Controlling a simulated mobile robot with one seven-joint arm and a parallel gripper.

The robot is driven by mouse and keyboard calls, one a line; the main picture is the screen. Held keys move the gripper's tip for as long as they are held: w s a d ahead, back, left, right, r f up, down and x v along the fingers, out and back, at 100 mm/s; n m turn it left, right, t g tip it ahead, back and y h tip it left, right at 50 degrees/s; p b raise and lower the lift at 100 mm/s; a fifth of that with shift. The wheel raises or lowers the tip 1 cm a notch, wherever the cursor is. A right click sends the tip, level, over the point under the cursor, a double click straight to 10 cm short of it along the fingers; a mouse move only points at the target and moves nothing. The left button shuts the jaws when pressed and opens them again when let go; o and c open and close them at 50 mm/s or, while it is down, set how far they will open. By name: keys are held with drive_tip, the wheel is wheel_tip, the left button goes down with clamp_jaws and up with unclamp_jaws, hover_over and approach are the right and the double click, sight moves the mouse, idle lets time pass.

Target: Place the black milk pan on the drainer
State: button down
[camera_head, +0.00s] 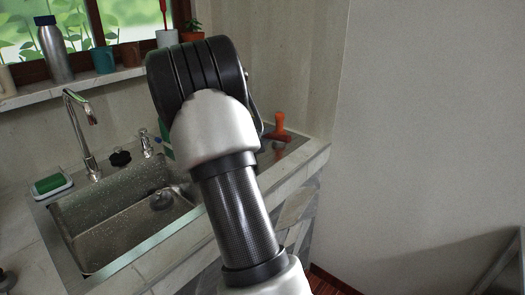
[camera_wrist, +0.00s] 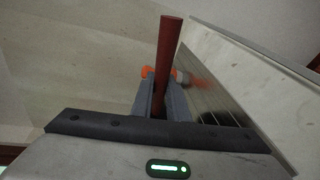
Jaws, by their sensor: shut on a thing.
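In the wrist view, my gripper (camera_wrist: 159,98) is shut on a long, thin red-brown bar (camera_wrist: 170,45) that stands up between its two grey fingers. The bar looks like a handle, but no pan body shows, so I cannot tell whether it belongs to the black milk pan. In the head view, my arm hides the gripper and much of the counter behind it. The drainer (camera_wrist: 211,102) shows in the wrist view as a grooved metal surface right of the fingers. In the head view, the metal sink basin (camera_head: 120,225) lies left of my arm.
An orange object (camera_head: 280,121) stands near the counter's right end, close to a white wall. The faucet (camera_head: 80,125) rises behind the basin. A green sponge (camera_head: 50,183) lies on a tray at left. A metal bottle (camera_head: 54,50) and several pots line the windowsill.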

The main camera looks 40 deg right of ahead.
drive_tip(key=shift+f+b, duration=0.4)
drive_tip(key=shift+f, duration=2.2)
drive_tip(key=c, duration=1.7)
unclamp_jaws()
